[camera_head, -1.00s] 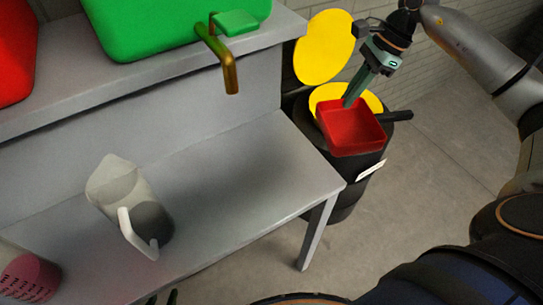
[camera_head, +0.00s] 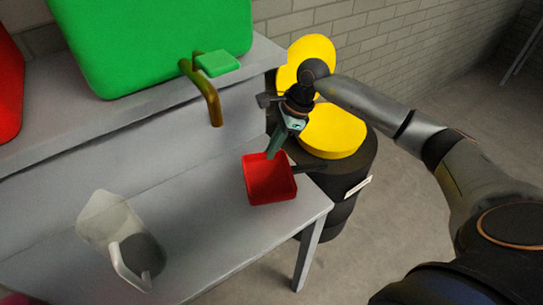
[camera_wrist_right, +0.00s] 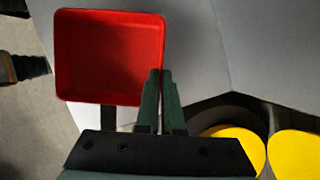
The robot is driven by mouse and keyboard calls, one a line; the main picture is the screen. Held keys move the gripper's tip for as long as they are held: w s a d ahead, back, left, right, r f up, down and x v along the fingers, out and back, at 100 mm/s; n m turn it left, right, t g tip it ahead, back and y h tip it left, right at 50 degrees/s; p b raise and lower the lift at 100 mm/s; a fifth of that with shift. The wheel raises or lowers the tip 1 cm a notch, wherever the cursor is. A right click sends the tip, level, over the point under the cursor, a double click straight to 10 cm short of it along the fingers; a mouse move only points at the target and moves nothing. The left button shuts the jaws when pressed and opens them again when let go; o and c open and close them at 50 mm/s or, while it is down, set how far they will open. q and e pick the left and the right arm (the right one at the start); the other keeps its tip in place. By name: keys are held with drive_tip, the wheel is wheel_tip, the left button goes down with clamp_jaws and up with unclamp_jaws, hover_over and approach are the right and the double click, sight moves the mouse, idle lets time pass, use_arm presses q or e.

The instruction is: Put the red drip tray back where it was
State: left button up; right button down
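The red drip tray (camera_head: 270,182), a shallow square pan with a dark handle, is over the right end of the grey bench (camera_head: 235,250). I cannot tell whether it touches the bench top. My right gripper (camera_head: 274,156) is shut on the tray's wall. In the right wrist view the fingers (camera_wrist_right: 160,74) pinch the side wall of the tray (camera_wrist_right: 110,55), and the tray looks empty. A green container (camera_head: 160,45) with a brass tap (camera_head: 208,95) stands on the raised shelf, up and left of the tray. My left gripper is not in view.
A translucent jug (camera_head: 105,220) with a white handle stands on the bench at left. A black drum (camera_head: 345,180) with a yellow top (camera_head: 333,130) stands beyond the bench's right end. A red container (camera_head: 8,90) is at the far left. Bench space between jug and tray is clear.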

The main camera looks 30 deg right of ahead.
drive_tip(key=shift+a+f, duration=0.15)
drive_tip(key=shift+f, duration=1.55)
drive_tip(key=shift+f, duration=0.25)
drive_tip(key=c, duration=1.1)
unclamp_jaws()
drive_tip(key=shift+r, duration=0.15)
drive_tip(key=shift+o, duration=0.2)
drive_tip(key=v, duration=1.2)
drive_tip(key=shift+r, duration=0.15)
